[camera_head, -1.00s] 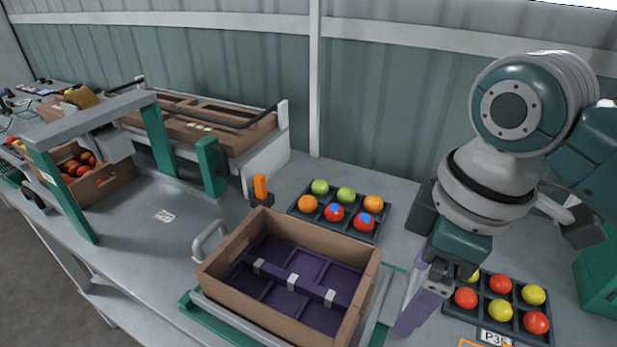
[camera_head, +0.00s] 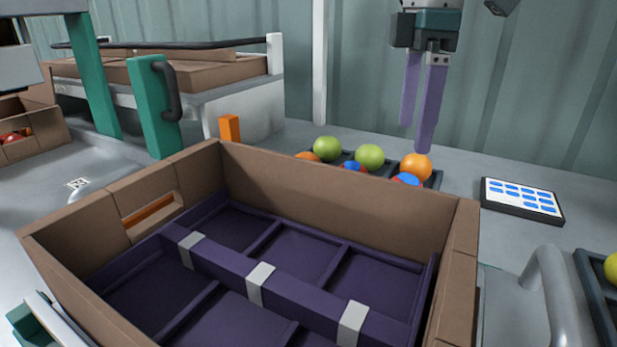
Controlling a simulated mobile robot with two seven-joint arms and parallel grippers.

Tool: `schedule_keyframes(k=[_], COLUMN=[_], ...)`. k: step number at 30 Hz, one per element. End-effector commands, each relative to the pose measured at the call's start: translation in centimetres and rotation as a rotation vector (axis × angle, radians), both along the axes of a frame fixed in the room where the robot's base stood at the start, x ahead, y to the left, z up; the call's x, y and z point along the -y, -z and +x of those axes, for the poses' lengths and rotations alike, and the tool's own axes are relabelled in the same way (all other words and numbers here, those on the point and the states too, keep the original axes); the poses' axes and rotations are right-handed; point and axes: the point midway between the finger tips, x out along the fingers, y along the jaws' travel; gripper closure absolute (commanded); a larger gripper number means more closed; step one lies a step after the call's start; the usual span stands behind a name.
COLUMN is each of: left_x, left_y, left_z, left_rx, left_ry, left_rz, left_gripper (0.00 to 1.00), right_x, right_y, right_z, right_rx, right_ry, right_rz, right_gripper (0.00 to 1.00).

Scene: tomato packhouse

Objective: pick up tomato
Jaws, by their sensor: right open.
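My right gripper (camera_head: 416,136) points down with its two purple fingers apart and nothing between them. It hangs just above an orange tomato (camera_head: 416,167) at the right end of a dark tray (camera_head: 436,179) behind the box. Two green tomatoes, one on the left (camera_head: 327,149) and one in the middle (camera_head: 369,157), sit in the same tray. Another orange tomato (camera_head: 307,156) and two red ones with blue patches (camera_head: 354,166) (camera_head: 407,180) are partly hidden by the box wall. My left gripper is out of view.
An open cardboard box (camera_head: 330,190) with an empty purple divided insert fills the front. A flat panel with blue marks (camera_head: 521,199) lies right of the tray. A grey handle (camera_head: 548,290) and another tray (camera_head: 590,285) stand at right. An orange post (camera_head: 229,128) stands behind the box.

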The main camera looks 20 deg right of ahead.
Motion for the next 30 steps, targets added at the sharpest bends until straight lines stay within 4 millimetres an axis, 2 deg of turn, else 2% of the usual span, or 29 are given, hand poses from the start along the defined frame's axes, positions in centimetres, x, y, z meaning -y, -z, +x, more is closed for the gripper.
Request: schedule_keyframes(k=[3,16,19,26,30], left_x=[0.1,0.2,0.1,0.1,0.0], left_y=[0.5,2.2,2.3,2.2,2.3], left_z=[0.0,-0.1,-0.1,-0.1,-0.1], left_rx=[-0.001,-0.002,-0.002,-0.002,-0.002], left_ry=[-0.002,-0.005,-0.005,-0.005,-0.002], left_rz=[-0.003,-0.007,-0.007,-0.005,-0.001], left_gripper=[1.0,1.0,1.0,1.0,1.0], right_x=[0.0,0.6,0.6,0.6,0.6], right_y=[2.1,8.2,8.9,8.9,8.9], right_z=[-0.1,-0.3,-0.3,-0.3,-0.3], right_rx=[-0.004,-0.004,-0.002,-0.001,0.0], right_ry=[0.001,0.001,0.001,0.001,0.001], right_rz=[0.0,-0.001,-0.001,-0.002,-0.001], right_gripper=[0.02,0.02,0.02,0.02,0.16])
